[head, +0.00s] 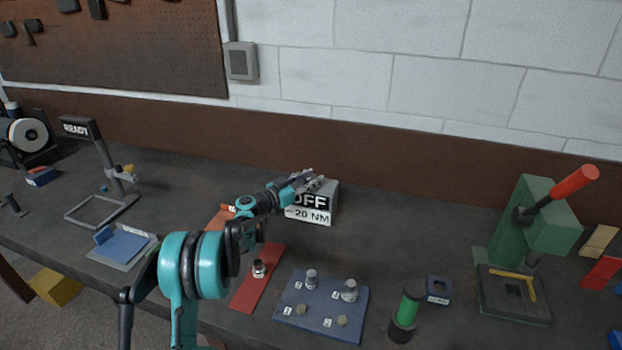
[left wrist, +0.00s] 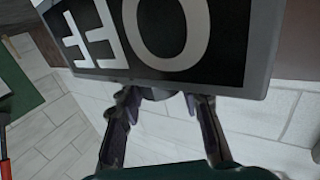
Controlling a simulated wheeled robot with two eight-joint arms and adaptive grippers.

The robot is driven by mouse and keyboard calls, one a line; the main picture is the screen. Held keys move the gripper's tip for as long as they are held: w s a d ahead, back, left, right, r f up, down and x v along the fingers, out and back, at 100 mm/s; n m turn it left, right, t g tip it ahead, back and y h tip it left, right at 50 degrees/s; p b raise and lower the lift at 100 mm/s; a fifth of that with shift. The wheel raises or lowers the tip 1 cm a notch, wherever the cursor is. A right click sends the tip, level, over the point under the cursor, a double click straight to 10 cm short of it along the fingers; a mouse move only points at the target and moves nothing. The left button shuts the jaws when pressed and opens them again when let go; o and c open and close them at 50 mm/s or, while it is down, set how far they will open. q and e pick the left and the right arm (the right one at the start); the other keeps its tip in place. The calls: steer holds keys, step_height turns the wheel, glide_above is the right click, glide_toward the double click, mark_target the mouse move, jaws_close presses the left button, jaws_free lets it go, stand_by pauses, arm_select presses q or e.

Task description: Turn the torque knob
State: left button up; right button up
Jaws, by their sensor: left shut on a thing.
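The torque box (head: 327,207) is a grey block at the back middle of the bench, with a black panel reading OFF and a label showing 20 NM. In the left wrist view the box (left wrist: 262,50) fills the top, its OFF lettering upside down. My left gripper (head: 310,180) is at the top of the box. Its fingers (left wrist: 163,100) are shut on the grey torque knob (left wrist: 157,94), of which only a small part shows between them. The knob's turned angle cannot be told. My right gripper is not in view.
A blue plate (head: 318,325) with several pegs and a red strip (head: 262,278) lie in front. A green-and-black cylinder (head: 408,310) stands to the right, near a green press (head: 540,225) with a red lever. A READY stand (head: 105,165) is at the left.

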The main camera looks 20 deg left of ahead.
arm_select(q)
steer(key=shift+m+g+h+p, duration=0.4)
steer(key=shift+m+g+h, duration=1.85)
steer(key=shift+h, duration=0.25)
steer(key=o, duration=1.2)
steer(key=v, duration=1.2)
steer(key=shift+w, duration=0.1)
